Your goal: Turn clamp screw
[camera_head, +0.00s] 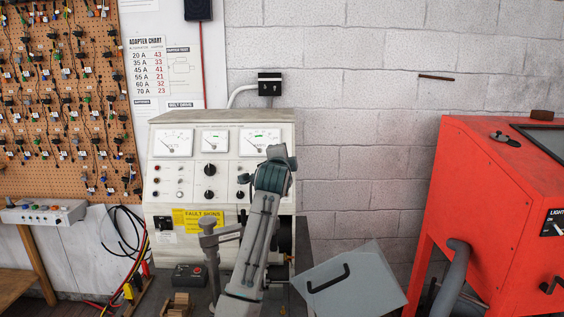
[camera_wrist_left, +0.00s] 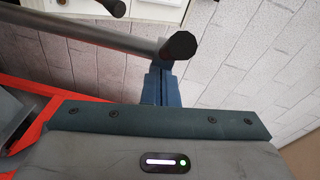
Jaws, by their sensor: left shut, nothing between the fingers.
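In the left wrist view, my left gripper (camera_wrist_left: 157,86) is shut and empty, its narrow blue fingers pressed together. A grey metal bar (camera_wrist_left: 100,40) runs from the upper left to just beyond the fingertips. A black knob (camera_wrist_left: 180,46) is close beyond the tips; I cannot tell whether they touch. A second black knob (camera_wrist_left: 118,8) is at the top edge. In the head view, a grey post with a side arm (camera_head: 209,245), which looks like the clamp, stands in front of the white test bench. My arm hides much of the area to its right, and the left fingertips are not clear there.
The white test bench (camera_head: 168,190) has gauges and knobs. A grey panel with a black handle (camera_head: 365,285) lies to the right of my arm. A red cabinet (camera_head: 470,170) stands at the right. A black box with a red button (camera_head: 189,275) is at the front.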

